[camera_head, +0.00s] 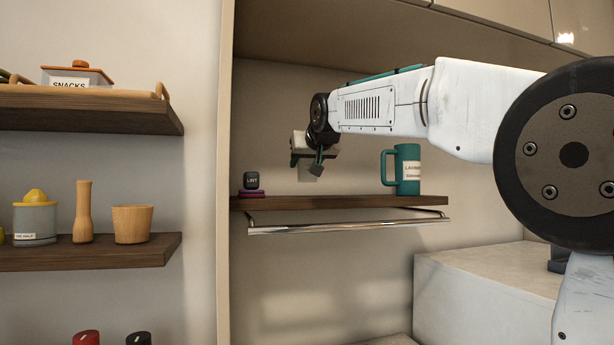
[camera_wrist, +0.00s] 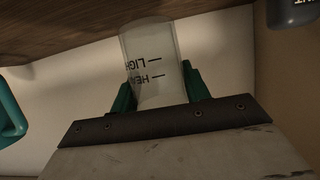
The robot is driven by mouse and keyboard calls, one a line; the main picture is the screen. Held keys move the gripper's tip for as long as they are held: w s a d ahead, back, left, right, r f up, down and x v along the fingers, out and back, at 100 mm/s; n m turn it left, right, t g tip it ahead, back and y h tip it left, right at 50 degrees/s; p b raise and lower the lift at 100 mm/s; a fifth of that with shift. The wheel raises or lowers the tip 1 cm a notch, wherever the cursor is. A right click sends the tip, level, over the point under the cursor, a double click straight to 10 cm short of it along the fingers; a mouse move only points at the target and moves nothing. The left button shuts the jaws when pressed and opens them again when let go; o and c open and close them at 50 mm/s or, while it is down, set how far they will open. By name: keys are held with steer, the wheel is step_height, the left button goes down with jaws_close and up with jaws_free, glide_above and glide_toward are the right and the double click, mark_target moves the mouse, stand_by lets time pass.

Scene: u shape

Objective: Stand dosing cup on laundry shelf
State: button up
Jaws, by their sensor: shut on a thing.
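The dosing cup (camera_wrist: 152,62) is a clear, pale cup with dark printing that reads upside down in the wrist view, "LIGHT" and "HEA…". My gripper (camera_wrist: 157,88) is shut on it, with a teal finger on each side. In the head view my gripper (camera_head: 314,160) is above the laundry shelf (camera_head: 340,202), a dark wood board with a metal rail below. The cup is hard to make out there. The shelf's wood also shows at the top of the wrist view (camera_wrist: 60,25). I cannot tell whether the cup touches the shelf.
A teal labelled mug (camera_head: 405,168) stands on the shelf's right part. A dark "LINT" container (camera_head: 251,181) sits on something purple at the left end. Between them the shelf looks clear. Wall shelves with a snacks box (camera_head: 77,77) and a wooden cup (camera_head: 131,224) are farther left.

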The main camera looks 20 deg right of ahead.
mark_target(307, 173)
steer(key=shift+w+f, duration=0.1)
steer(key=shift+f, duration=1.7)
steer(key=shift+d+f, duration=0.1)
steer(key=shift+f, duration=0.05)
steer(key=o, duration=1.1)
steer(key=shift+s+r, duration=0.2)
steer(key=shift+r, duration=0.1)
steer(key=v, duration=1.2)
steer(key=s+d+f+g, duration=0.1)
steer(key=s+f+g, duration=0.3)
steer(key=s+f, duration=0.8)
steer(key=s+f+g, duration=0.4)
steer(key=s+f, duration=0.9)
steer(key=f, duration=0.2)
steer(key=s+d+f+g, duration=0.1)
steer(key=s+f+g, duration=0.3)
steer(key=s+f, duration=0.8)
steer(key=shift+s+d+f, duration=0.2)
steer(key=shift+f, duration=0.25)
steer(key=shift+s+d+f, duration=0.15)
steer(key=shift+s+f, duration=0.05)
steer(key=shift+f, duration=0.25)
